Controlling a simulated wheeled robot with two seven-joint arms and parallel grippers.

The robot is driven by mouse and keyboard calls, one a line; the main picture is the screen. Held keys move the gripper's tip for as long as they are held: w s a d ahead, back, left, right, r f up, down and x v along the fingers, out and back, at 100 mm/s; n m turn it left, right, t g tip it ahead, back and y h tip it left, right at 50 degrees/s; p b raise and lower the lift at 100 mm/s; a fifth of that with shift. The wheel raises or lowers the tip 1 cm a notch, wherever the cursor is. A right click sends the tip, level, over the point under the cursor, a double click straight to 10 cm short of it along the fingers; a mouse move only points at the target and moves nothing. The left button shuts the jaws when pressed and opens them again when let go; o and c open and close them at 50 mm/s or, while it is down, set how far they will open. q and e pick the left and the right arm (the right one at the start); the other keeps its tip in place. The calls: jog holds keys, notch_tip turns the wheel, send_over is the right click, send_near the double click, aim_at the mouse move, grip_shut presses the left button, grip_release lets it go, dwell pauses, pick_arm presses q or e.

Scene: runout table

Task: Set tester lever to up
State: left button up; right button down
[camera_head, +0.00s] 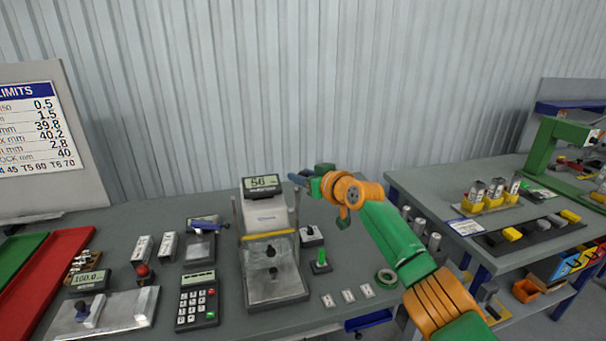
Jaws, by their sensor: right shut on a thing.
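The tester (267,217) is the grey upright machine in the middle of the table, with a yellow bar across its front. Its display (263,183) on top appears to read 56. My right gripper (303,179) is beside the tester's upper right side, level with the display. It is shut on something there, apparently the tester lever. The lever is largely hidden by the gripper, so its exact angle cannot be told. My left gripper is not in view.
A black keypad (198,299), a gauge on a metal plate (124,309), and red (52,272) and green trays stand to the left. A green-handled piece (320,262), small white tags (347,296) and a green tape ring (386,278) lie at right. A second table (430,179) stands further right.

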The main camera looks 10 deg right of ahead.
jog(key=shift+f, duration=0.2)
jog(key=shift+c, duration=2.3)
grip_release()
jog(key=shift+w, duration=0.1)
jog(key=b+v, duration=0.3)
jog(key=v, duration=0.4)
jog(key=shift+b, duration=0.4)
